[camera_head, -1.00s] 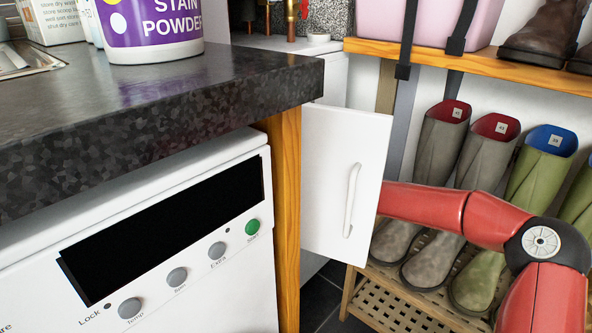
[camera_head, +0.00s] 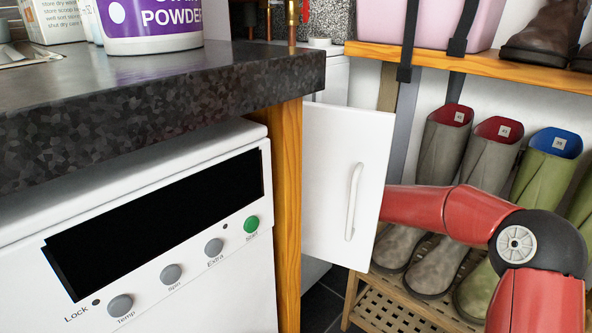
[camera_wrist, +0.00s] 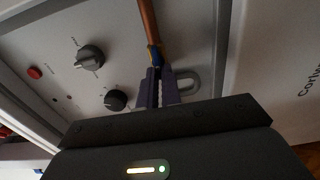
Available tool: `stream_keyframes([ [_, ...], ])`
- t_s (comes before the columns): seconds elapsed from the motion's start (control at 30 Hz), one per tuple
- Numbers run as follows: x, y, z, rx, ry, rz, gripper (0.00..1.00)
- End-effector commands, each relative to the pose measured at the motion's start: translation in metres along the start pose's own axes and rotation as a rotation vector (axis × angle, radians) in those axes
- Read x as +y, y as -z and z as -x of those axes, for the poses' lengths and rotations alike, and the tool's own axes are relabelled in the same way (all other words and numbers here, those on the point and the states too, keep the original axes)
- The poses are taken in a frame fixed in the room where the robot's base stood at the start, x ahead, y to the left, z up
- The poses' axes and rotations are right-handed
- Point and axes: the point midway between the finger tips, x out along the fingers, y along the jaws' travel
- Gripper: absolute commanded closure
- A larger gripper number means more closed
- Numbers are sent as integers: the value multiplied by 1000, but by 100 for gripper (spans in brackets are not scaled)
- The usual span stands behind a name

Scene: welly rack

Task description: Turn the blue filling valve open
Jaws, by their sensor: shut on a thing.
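In the wrist view, my gripper (camera_wrist: 157,90) is shut on a small blue part, the blue filling valve (camera_wrist: 153,56), at the lower end of a copper pipe (camera_wrist: 149,22). The fingers hide most of the valve, so its exact turn is not clear. In the head view, my red arm reaches behind an open white door (camera_head: 345,185), which hides my gripper and the valve.
Two dark knobs (camera_wrist: 89,57) and a red button (camera_wrist: 35,72) sit on the grey panel beside the pipe. In the head view, a dark worktop (camera_head: 230,100) is at left. A rack with wellies (camera_head: 489,160) stands at right, close to my arm.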

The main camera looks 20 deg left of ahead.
Motion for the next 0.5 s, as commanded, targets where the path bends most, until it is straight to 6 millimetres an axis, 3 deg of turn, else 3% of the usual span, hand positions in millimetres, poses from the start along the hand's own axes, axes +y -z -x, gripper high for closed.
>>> stream_keyframes([
  [0.4, 1, 0, 0, 0, -1, 8, 100],
  [0.43, 1, 0, 0, 0, -1, 8, 90],
  [0.5, 1, 0, 0, 0, -1, 7, 81],
])
